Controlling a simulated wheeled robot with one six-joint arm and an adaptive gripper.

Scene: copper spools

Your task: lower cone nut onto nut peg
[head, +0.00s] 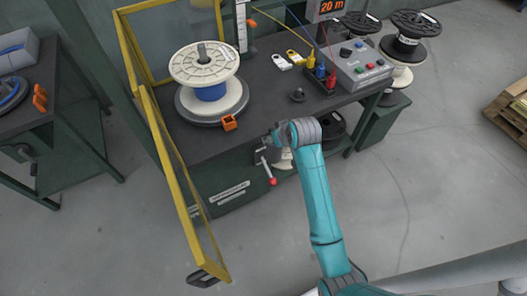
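A small dark piece (298,95) with a wide base and a narrower top stands on the bench, right of the spool; it may be the nut peg, and I cannot tell whether a nut sits on it. A grey upright spindle end (202,50) sticks out of the middle of the white spool; no separate cone nut is clear there. My gripper (268,140) is at the bench's front edge, in front of and left of the dark piece and apart from it. Its fingers are small and partly hidden, so their opening and any held thing cannot be made out.
The white spool (187,65) with blue winding stands on a grey turntable (190,114), an orange block (229,123) beside it. A yellow-framed guard door (165,170) swings out at left. A control box (360,68) and colored probes stand behind right. A red-knobbed lever (273,182) hangs in front.

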